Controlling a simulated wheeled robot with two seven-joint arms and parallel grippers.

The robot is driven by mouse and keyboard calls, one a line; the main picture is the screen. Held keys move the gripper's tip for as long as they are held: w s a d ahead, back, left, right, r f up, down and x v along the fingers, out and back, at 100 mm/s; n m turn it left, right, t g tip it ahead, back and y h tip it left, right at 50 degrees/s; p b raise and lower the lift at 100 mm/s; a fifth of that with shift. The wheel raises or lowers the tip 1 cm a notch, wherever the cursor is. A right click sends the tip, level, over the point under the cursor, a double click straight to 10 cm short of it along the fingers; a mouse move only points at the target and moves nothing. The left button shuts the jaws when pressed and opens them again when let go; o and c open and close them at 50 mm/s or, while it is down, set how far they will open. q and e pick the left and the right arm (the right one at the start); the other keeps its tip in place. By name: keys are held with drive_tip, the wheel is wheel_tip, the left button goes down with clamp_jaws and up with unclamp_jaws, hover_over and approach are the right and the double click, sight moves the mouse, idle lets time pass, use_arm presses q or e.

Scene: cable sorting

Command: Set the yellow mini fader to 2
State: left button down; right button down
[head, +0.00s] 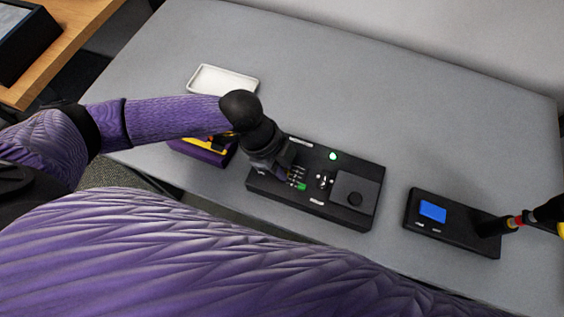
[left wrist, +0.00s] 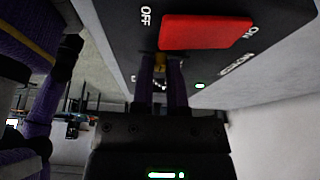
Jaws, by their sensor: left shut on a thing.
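A black control box (head: 318,212) lies on the grey table in the middle of the head view. My left gripper (head: 287,173) reaches down over its left part and hides most of the controls there. In the left wrist view, my left gripper (left wrist: 163,65) is shut on a small yellow piece, the yellow mini fader (left wrist: 160,58), close against the panel. The fingers cover most of the fader, and I cannot read its setting. My right gripper is not in view.
A red rocker switch (left wrist: 205,32) marked OFF and ON is beside the fingers. A green light (head: 333,156) glows on the box. A white tray (head: 223,80), a purple box (head: 201,153) and a black device with a blue screen (head: 432,211) stand around. The table's back is clear.

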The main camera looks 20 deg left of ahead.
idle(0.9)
use_arm(q)
drive_tip(key=shift+w+r+p, duration=0.15)
drive_tip(key=shift+p, duration=0.55)
drive_tip(key=c, duration=0.6)
unclamp_jaws()
drive_tip(key=shift+c, duration=0.2)
drive_tip(key=p+v, duration=0.3)
drive_tip(key=v, duration=0.6)
drive_tip(key=shift+a+r, duration=0.15)
drive_tip(key=shift+r, duration=0.15)
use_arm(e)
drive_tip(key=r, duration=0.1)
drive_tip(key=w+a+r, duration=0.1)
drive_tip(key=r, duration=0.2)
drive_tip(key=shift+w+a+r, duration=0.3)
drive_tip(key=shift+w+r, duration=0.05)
